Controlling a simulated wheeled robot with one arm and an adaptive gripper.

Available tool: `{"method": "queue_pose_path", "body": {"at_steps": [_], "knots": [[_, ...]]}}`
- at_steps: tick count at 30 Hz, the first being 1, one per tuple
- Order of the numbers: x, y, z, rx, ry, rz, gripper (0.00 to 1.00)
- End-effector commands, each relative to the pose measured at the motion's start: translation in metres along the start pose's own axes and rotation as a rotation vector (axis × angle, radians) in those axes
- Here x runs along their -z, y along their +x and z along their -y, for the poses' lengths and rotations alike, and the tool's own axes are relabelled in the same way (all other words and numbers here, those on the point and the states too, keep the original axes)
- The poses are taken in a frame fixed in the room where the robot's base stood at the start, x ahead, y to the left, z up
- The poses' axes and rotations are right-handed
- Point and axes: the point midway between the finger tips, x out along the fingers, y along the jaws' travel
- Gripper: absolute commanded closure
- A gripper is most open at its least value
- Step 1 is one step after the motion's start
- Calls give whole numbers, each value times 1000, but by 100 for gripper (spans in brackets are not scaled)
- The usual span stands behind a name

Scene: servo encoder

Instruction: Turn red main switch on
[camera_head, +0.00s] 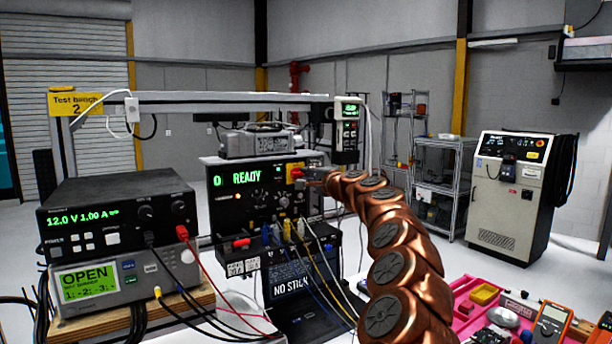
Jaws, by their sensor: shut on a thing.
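The red main switch (296,173) sits on a yellow plate at the upper right of the black test unit's front panel (232,208). The unit's green display reads "0 READY". My copper-coloured arm reaches in from the lower right, and my gripper (304,175) is at the switch, shut on it. The fingers are small in this view and cover part of the switch, so its exact angle is hard to tell.
A power supply (115,217) reading 12.0 V 1.00 A stands at left. Coloured cables hang below the test unit's panel. A laptop (296,290) lies in front. A pink tray (463,307) and an orange multimeter (551,324) are at lower right.

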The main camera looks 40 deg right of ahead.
Motion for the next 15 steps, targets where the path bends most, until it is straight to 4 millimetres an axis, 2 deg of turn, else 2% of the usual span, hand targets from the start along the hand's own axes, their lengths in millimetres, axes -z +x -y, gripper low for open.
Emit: {"method": "queue_pose_path", "body": {"at_steps": [6,7,13,15], "knots": [[0,0,1,2,1,-1,100],[0,0,1,1,1,-1,85],[0,0,0,1,0,-1,64],[0,0,0,0,0,-1,61]]}}
